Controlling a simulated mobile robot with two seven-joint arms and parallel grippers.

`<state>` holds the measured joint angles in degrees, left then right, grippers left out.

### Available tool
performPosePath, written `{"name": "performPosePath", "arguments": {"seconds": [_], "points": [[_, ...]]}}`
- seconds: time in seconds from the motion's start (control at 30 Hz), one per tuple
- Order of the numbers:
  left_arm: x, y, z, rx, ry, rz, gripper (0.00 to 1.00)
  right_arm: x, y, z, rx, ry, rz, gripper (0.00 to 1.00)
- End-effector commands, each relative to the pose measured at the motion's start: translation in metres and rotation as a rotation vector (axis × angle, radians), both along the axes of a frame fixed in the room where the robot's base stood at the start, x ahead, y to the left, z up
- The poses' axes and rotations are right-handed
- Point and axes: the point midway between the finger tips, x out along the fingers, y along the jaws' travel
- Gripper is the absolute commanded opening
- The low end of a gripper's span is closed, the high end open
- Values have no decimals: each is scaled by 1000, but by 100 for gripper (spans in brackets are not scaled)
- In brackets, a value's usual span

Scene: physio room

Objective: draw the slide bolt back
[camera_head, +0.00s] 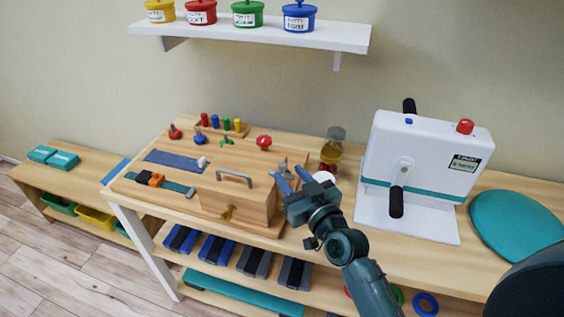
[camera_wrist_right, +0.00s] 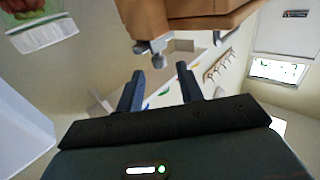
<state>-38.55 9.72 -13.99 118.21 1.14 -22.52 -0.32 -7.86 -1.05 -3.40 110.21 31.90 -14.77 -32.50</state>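The slide bolt (camera_head: 283,168) is a small grey metal fitting at the right end of a wooden box (camera_head: 228,194) on the activity board. In the right wrist view a grey metal piece with a knob (camera_wrist_right: 152,48), which looks like the bolt, sticks out from the brown wood (camera_wrist_right: 190,14). My right gripper (camera_head: 293,180) is beside the box's right end, close to the bolt. In the wrist view its two fingers (camera_wrist_right: 160,88) are apart with nothing between them, and the metal piece is beyond their tips. The bolt's far side is hidden. My left gripper is not in view.
The box has a grey handle (camera_head: 234,176). A jar (camera_head: 331,148) stands behind my gripper, and a white crank machine (camera_head: 420,170) stands to its right. Coloured knobs and a buckle strap (camera_head: 160,181) are on the board. A shelf with pots (camera_head: 250,32) hangs above.

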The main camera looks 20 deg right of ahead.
Motion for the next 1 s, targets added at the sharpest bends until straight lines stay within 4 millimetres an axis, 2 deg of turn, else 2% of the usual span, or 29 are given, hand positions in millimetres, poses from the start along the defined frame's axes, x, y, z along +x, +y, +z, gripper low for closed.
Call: {"name": "performPosePath", "arguments": {"seconds": [0.1,0.3,0.67,1.0], "points": [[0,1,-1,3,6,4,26,23,4,1,0,-1,-1,37],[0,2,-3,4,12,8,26,43,8,0,1,0,-1,37],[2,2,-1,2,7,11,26,48,9,-1,-1,1,-1,37],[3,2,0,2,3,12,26,48,9,-1,-1,1,-1,10]]}}
